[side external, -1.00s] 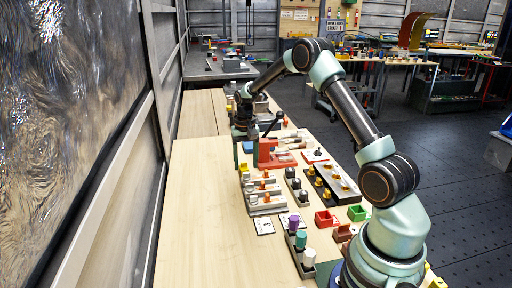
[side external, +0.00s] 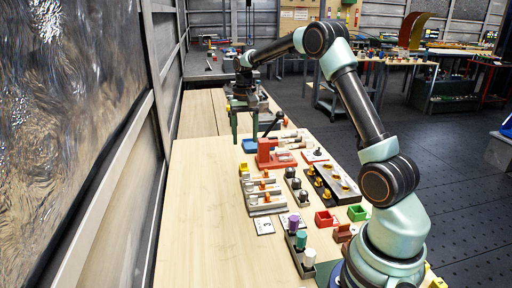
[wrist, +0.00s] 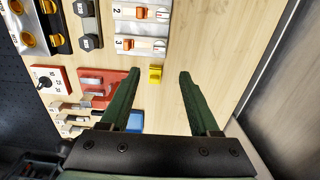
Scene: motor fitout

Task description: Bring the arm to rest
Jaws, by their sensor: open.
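My gripper (side external: 245,136) hangs over the far part of the wooden bench in the side view, raised above the parts. In the wrist view my gripper (wrist: 157,75) shows two green fingers spread wide, with nothing between them but bench surface and a small yellow block (wrist: 155,75) below, near the left finger. A red fixture (side external: 272,155) with a dark lever stands on the bench just nearer than the gripper. The red fixture (wrist: 103,88) also shows left of the fingers in the wrist view. A blue block (side external: 249,146) lies under the gripper.
Grey trays with white and orange parts (side external: 265,196) and a dark plate with yellow parts (side external: 333,182) lie along the bench. A red bin (side external: 325,219) and a green bin (side external: 357,213) sit nearer. The bench's left half is clear, and a wall runs beside it.

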